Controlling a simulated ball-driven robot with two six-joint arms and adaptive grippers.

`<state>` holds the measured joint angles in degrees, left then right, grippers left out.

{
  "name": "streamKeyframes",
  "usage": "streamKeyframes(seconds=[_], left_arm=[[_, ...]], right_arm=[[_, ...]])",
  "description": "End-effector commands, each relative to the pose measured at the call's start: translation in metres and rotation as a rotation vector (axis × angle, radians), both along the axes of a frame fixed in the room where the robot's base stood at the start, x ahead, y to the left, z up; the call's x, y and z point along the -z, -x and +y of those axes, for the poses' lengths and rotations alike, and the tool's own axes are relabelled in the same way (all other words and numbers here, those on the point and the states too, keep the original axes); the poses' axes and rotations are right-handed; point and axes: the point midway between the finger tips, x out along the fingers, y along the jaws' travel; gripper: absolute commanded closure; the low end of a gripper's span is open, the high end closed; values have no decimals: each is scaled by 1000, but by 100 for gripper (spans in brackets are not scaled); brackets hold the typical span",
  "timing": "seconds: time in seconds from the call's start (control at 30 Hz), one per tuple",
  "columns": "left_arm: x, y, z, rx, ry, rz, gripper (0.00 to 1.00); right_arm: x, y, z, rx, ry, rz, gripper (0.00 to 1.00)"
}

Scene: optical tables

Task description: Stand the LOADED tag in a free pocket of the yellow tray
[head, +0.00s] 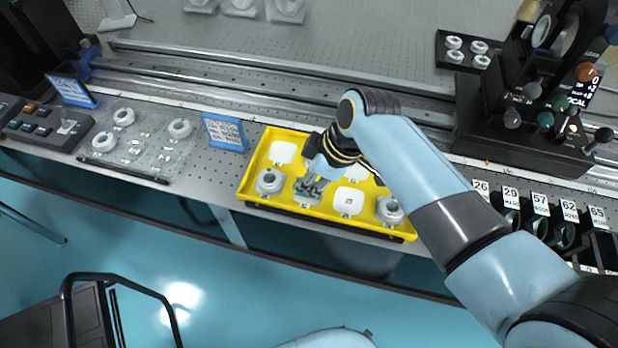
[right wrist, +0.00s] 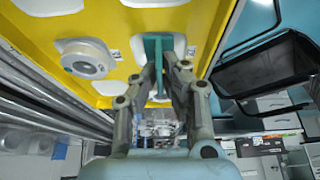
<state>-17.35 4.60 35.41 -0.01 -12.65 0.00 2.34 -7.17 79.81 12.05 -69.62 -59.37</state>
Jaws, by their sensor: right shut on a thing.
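The yellow tray (head: 246,187) lies on the optical table with white pockets in it. It also fills the top of the right wrist view (right wrist: 110,20). My right gripper (head: 312,188) is over its front row, left of the middle, and also shows in the right wrist view (right wrist: 165,72). It is shut on a teal tag (right wrist: 157,46), with a white pocket behind it. I cannot read lettering on it or tell whether it touches the pocket. Pockets at back left (head: 283,152) and front (head: 348,203) look empty. My left gripper is out of view.
Ringed mounts (head: 270,182) and (head: 390,210) sit in the tray's front pockets. A blue-framed sign (head: 224,132) stands left of the tray. A clear tray of ring parts (head: 140,140) lies farther left. Black optics (head: 520,130) and numbered slots (head: 540,205) stand to the right.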

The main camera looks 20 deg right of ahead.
Motion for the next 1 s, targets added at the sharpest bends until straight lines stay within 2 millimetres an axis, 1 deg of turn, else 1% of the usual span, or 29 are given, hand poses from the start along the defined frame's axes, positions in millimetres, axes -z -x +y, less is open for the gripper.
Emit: streamKeyframes(seconds=[0.07,0.1,0.27,0.3,0.57,0.67,0.77,1.0], left_arm=[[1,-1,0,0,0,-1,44],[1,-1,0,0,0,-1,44],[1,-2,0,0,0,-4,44],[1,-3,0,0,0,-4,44],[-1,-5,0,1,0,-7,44],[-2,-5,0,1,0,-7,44],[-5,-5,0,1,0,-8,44],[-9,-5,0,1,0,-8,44]], right_arm=[[2,0,0,0,-1,1,100],[3,0,0,0,0,1,93],[2,0,0,0,-1,1,72],[2,0,0,0,-1,1,71],[0,0,0,0,0,0,71],[-9,2,-3,0,1,-1,71],[-27,6,-9,1,0,-2,71],[-77,17,-26,0,1,-3,71]])
